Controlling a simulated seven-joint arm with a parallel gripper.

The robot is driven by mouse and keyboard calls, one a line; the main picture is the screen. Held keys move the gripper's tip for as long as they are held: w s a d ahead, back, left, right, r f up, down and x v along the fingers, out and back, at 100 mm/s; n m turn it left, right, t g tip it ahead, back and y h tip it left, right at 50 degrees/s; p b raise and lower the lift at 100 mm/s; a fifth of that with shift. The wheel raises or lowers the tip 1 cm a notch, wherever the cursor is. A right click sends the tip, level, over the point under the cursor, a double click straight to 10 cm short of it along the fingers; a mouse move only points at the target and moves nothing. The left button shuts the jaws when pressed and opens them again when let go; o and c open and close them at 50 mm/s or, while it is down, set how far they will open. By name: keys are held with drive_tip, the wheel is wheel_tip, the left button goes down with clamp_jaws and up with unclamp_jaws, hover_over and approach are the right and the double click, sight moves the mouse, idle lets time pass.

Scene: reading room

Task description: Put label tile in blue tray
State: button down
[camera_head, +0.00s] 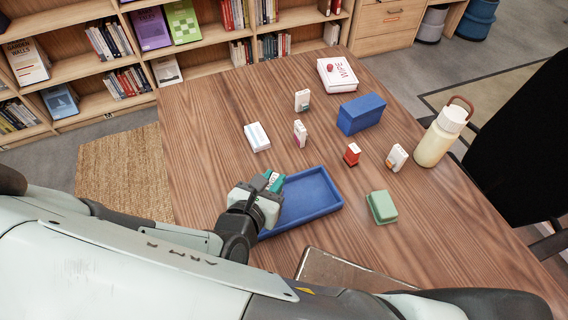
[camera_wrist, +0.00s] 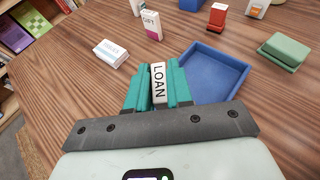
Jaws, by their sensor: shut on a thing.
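The label tile (camera_wrist: 158,83) is white with the word LOAN and is held upright between the teal fingers of my gripper (camera_wrist: 157,85). In the head view my gripper (camera_head: 270,181) is at the left edge of the blue tray, and the tile is mostly hidden there. The blue tray (camera_head: 331,203) lies flat on the table and looks empty. In the wrist view the tray (camera_wrist: 243,70) is just right of and beyond the fingers. I cannot tell how high the tile is above the table.
A white box (camera_head: 257,137), small upright cartons (camera_head: 300,133), a red block (camera_head: 352,154), a blue box (camera_head: 361,113) and a green block (camera_head: 382,207) stand around the tray. A cream bottle (camera_head: 440,137) is at the right. A clipboard-like board (camera_head: 335,272) lies at the near edge.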

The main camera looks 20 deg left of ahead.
sight(273, 178)
drive_tip(key=shift+f, duration=2.4)
drive_tip(key=shift+f, duration=0.1)
drive_tip(key=c, duration=1)
unclamp_jaws()
drive_tip(key=shift+s+r, duration=0.1)
drive_tip(key=shift+r, duration=0.1)
drive_tip(key=v, duration=0.2)
drive_tip(key=shift+s+a+r, duration=0.1)
drive_tip(key=shift+s+r, duration=0.05)
drive_tip(key=shift+s, duration=0.2)
wheel_tip(273, 178, up, 6)
drive_tip(key=shift+f, duration=0.2)
drive_tip(key=shift+r, duration=0.7)
